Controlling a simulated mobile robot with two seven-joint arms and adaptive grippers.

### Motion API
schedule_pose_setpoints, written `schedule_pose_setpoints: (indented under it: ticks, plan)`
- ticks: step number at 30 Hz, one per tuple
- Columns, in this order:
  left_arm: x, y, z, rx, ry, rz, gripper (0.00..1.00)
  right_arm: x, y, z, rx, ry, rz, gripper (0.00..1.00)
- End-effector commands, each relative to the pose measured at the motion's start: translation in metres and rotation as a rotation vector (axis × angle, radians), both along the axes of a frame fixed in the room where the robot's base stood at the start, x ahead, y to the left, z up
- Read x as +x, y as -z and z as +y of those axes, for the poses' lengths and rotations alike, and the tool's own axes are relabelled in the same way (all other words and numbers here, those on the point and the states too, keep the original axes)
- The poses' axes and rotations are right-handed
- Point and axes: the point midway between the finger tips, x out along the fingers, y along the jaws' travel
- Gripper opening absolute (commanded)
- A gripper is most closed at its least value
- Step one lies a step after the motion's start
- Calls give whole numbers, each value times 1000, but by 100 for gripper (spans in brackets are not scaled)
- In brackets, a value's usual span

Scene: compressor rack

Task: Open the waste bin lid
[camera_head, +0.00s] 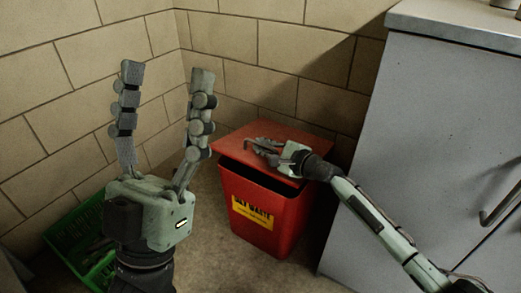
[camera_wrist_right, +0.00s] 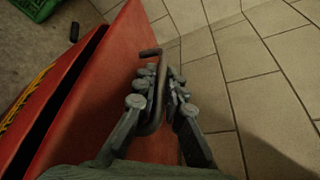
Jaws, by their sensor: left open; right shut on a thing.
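The red waste bin (camera_head: 258,218) stands on the floor in the corner, with a yellow label on its front. Its red lid (camera_head: 232,139) is slightly raised at the front; a dark gap shows under its edge, also in the right wrist view. A dark bent handle (camera_wrist_right: 152,108) sits on the lid (camera_wrist_right: 125,45). My right gripper (camera_head: 263,147) is shut on this handle, its fingers (camera_wrist_right: 165,82) on either side of it. My left gripper (camera_head: 167,75) is open and empty, pointing up, left of the bin and nearer the camera.
A green crate (camera_head: 75,232) stands on the floor at the left, partly hidden by my left arm. A grey cabinet (camera_head: 430,130) with a metal handle stands close on the right of the bin. Tiled walls are behind the bin.

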Motion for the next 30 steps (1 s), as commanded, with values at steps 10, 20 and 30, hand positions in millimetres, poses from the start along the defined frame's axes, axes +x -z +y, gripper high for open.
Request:
schedule_pose_setpoints:
  ticks: [10,20,30]
  plan:
    - [21,13,-11,52,13,154,65,7,-17,-5,2,5,-8,0]
    - [25,19,-13,91,-26,150,46,8,-17,-6,1,7,-8,0]
    - [98,140,-40,859,-672,42,4,8,-17,-6,1,8,-8,0]
